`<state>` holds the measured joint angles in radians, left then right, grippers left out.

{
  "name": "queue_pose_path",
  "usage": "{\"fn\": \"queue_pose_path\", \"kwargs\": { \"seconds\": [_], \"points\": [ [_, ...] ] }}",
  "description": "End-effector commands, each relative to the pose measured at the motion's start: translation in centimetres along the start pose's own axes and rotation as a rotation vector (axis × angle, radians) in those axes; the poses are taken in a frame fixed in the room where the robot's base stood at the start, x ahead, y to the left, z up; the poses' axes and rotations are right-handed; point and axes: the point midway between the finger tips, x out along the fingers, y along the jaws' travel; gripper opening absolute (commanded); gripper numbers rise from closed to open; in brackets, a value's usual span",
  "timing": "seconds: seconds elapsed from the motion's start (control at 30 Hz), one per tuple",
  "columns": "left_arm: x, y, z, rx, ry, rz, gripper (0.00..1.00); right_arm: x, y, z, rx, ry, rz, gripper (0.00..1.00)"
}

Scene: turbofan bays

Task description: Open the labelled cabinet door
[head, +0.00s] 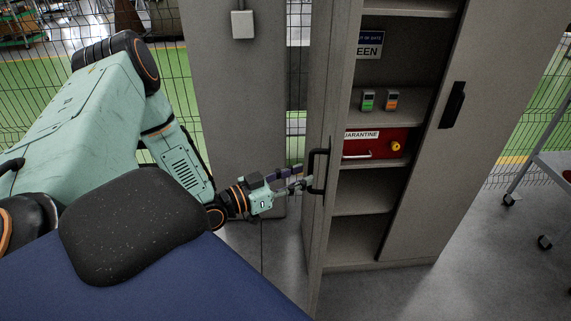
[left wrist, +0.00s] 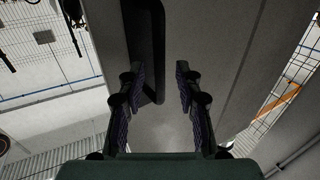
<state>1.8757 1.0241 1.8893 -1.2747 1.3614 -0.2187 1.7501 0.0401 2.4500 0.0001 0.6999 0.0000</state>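The grey cabinet (head: 372,203) stands at centre right in the head view. Its left door (head: 316,235) is swung open, exposing the shelves, and carries a black bar handle (head: 318,171). The right door (head: 420,170) has its own black handle (head: 452,105) and looks closed. A partly hidden label (head: 369,46) ending in "EEN" shows inside. My left gripper (head: 300,183) is at the open door's handle. In the left wrist view my left gripper (left wrist: 160,90) has its fingers apart, with the handle (left wrist: 158,45) near the left finger; contact is unclear. My right gripper is out of view.
On the shelves are a green device (head: 368,101), an orange one (head: 392,101) and a red quarantine box (head: 372,144). A grey post (head: 225,90) and wire fence stand behind my left arm. A trolley (head: 553,168) stands right; floor before the cabinet is clear.

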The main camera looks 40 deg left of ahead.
Motion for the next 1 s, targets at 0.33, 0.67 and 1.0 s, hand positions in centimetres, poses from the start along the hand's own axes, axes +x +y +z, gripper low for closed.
{"fn": "queue_pose_path", "kwargs": {
  "seconds": [0.33, 0.67, 1.0],
  "points": [
    [-3.1, -0.1, 0.0, -0.001, 0.001, -0.003, 0.35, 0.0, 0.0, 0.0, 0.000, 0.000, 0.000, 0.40],
    [-4.1, 0.1, 0.0, 0.000, 0.000, 0.001, 0.35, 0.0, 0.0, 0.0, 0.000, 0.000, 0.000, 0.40],
    [-4.1, 0.1, 0.0, 0.000, 0.000, 0.002, 0.35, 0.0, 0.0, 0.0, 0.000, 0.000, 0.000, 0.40]
  ]
}}
